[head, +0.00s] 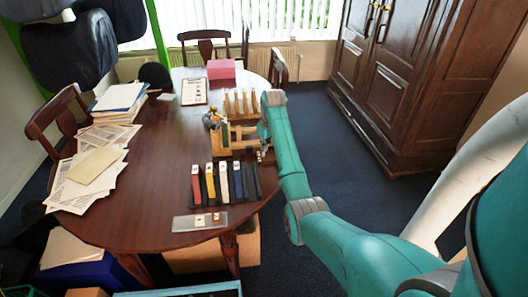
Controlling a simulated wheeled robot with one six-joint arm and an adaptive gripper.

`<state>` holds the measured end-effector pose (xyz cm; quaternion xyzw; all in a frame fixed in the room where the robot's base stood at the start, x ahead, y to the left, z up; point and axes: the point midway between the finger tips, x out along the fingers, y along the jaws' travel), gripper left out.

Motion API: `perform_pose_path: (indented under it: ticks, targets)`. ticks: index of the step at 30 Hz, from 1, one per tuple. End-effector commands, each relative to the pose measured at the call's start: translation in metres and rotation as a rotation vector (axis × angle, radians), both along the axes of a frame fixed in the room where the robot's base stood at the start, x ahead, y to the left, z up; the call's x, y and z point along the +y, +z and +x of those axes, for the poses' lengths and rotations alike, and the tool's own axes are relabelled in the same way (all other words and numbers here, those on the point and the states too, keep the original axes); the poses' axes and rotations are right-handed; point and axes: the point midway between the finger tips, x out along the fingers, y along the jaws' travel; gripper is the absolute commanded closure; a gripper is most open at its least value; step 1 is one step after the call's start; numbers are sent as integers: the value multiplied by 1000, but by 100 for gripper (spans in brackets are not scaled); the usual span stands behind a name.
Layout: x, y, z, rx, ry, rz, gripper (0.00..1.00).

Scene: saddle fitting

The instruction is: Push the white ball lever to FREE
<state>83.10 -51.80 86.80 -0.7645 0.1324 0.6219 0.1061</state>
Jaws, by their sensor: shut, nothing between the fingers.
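A light wooden fixture (240,144) stands on the right half of the brown table, with a grey and brass-coloured part (212,119) at its far left end. My teal arm reaches over the table's right edge to the fixture. My gripper (263,155) is small and partly hidden by my wrist at the fixture's right end; it looks shut and empty. I cannot make out the white ball lever or its FREE mark at this size, nor whether my gripper touches anything.
A row of red, yellow, white, blue and black strips (210,184) lies in front of the fixture, with a clear tray (200,221) nearer. Upright wooden pegs (240,103) and a pink box (221,69) stand behind. Papers (92,170) cover the table's left side.

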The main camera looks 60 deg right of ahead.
Motion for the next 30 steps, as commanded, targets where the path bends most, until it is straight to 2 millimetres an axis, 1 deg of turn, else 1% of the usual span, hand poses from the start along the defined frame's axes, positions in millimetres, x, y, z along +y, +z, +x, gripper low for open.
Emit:
perform_pose_path:
  ticks: [1, 6, 30]
  targets:
    - [1, -5, 0, 6, 1, 6, 100]
    - [-2, -8, 2, 8, 1, 9, 100]
    - [-16, -10, 14, 14, 2, 14, 100]
